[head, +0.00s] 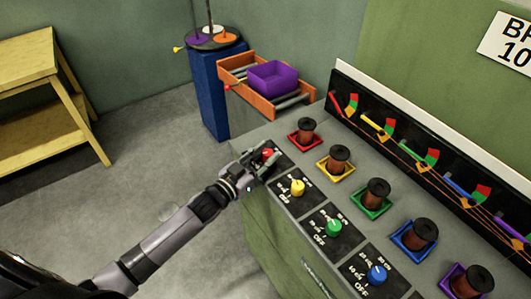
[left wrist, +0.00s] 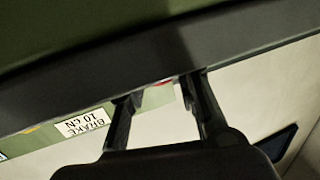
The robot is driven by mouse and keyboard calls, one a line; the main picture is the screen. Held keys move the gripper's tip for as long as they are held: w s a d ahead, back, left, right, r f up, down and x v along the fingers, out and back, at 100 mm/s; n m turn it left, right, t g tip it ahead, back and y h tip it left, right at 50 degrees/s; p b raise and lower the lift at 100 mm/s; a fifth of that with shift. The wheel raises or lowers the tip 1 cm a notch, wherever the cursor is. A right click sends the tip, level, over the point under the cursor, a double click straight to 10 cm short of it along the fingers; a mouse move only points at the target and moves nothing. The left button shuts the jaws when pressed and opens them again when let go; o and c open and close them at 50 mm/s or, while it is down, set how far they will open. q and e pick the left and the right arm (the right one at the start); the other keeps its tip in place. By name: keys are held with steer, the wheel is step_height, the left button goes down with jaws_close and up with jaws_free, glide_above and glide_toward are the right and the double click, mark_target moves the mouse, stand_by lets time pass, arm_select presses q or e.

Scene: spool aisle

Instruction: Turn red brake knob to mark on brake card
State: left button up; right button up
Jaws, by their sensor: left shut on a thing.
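The red brake knob (head: 268,153) is at the far end of the row of knobs on the grey console, mostly covered by my left gripper (head: 265,158). My left gripper is shut on this knob. In the left wrist view its two fingers (left wrist: 160,92) reach up, with a small red patch showing between their tips. The knob's pointer and dial marks are hidden. The white brake card (head: 510,42) is on the green wall, cut off at the right edge. My right gripper is in neither view.
Yellow (head: 297,187), green (head: 333,227) and blue (head: 377,275) knobs follow along the console. Brown spools stand in coloured trays behind them, before a gauge panel (head: 430,165). A purple bin (head: 272,80) and a wooden shelf (head: 40,90) stand beyond. The floor at left is clear.

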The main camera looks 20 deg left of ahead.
arm_select(q)
steer(key=m+g+h, duration=0.1)
steer(key=m+g+h+b, duration=0.1)
steer(key=h, duration=0.1)
steer(key=shift+w+a+f+m+h, duration=0.15)
steer(key=shift+w+a+m+h, duration=0.05)
steer(key=shift+a+m+h, duration=0.15)
steer(key=m+g+h+b, duration=0.2)
steer(key=shift+g+h, duration=0.3)
steer(key=shift+h, duration=0.05)
steer(key=shift+m+g+h+b, duration=0.5)
steer(key=shift+m+g+b, duration=0.1)
steer(key=shift+m, duration=0.05)
steer(key=shift+r, duration=0.2)
steer(key=o, duration=1.2)
steer(key=shift+c, duration=0.2)
steer(key=v, duration=1.2)
steer(key=shift+w, duration=0.15)
